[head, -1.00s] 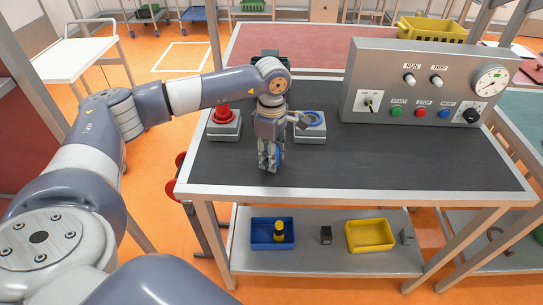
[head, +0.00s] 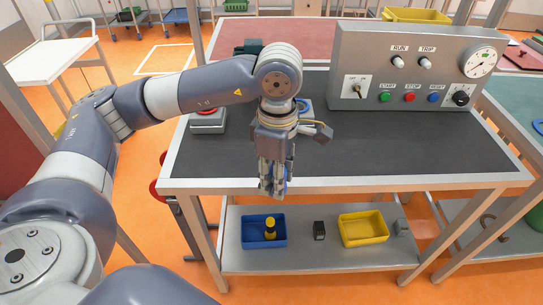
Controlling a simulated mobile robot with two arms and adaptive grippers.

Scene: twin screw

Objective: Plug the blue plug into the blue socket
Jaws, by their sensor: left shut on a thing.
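My left gripper (head: 273,188) points down over the front part of the dark table top, near its front edge. It is shut on the blue plug (head: 286,174), of which only a little blue shows between and behind the fingers. The blue socket (head: 305,105) is a grey box with a blue ring on top. It stands farther back on the table, mostly hidden behind my left wrist. The gripper is apart from it, on the near side. My right gripper is not in view.
A grey box with a red top (head: 208,121) stands left of the blue socket, partly behind my arm. A control panel (head: 415,68) stands at the back right. The right part of the table top (head: 430,150) is clear. Blue (head: 250,238) and yellow bins (head: 364,228) sit on the shelf below.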

